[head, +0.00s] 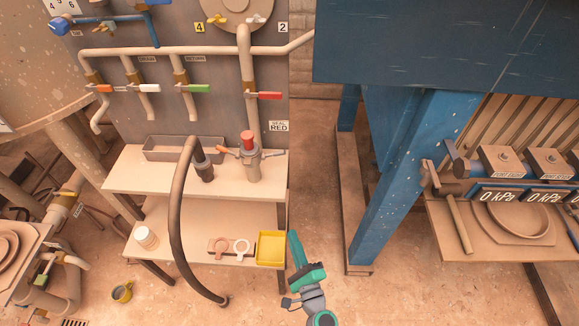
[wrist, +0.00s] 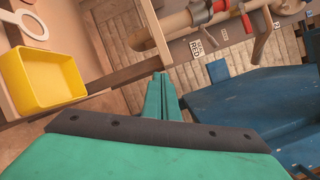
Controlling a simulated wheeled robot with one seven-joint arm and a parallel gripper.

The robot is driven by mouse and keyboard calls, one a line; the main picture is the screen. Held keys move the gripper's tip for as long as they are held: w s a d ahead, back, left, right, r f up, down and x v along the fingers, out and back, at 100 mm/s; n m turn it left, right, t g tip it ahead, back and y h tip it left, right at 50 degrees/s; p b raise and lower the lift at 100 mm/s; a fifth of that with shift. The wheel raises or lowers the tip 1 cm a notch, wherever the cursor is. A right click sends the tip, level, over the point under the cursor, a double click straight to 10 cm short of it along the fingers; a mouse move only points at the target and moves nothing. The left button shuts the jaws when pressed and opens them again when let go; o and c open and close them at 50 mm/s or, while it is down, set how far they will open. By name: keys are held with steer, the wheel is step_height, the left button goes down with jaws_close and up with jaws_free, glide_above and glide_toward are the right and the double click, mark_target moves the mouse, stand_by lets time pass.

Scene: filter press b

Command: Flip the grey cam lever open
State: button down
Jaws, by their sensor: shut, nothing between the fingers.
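The grey cam lever (head: 273,153) sticks out to the right of a grey upright pipe coupling (head: 252,166) on the upper shelf in the head view. An orange lever (head: 228,151) sticks out on the coupling's left, and a red cap (head: 247,137) tops it. My gripper (head: 293,237) is below and to the right of the coupling, apart from it, beside the shelf's right end. Its green fingers (wrist: 161,97) are together and empty in the wrist view. I cannot pick out the grey lever in the wrist view.
A yellow tray (head: 271,261) sits on the lower shelf, just left of my gripper; it also shows in the wrist view (wrist: 60,103). A dark hose (head: 174,215) arches in front of the shelves. A blue frame post (head: 378,215) stands to the right, with open floor between.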

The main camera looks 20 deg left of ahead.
steer(key=w+d+r+m+t+y, duration=0.1)
steer(key=w+r+m+t+y, duration=0.2)
steer(key=w+r, duration=0.55)
steer(key=y, duration=0.1)
glide_toward(275, 154)
steer(key=w+r, duration=0.3)
steer(key=w, duration=0.2)
steer(key=shift+w+a+n, duration=0.15)
steer(key=shift+n, duration=0.15)
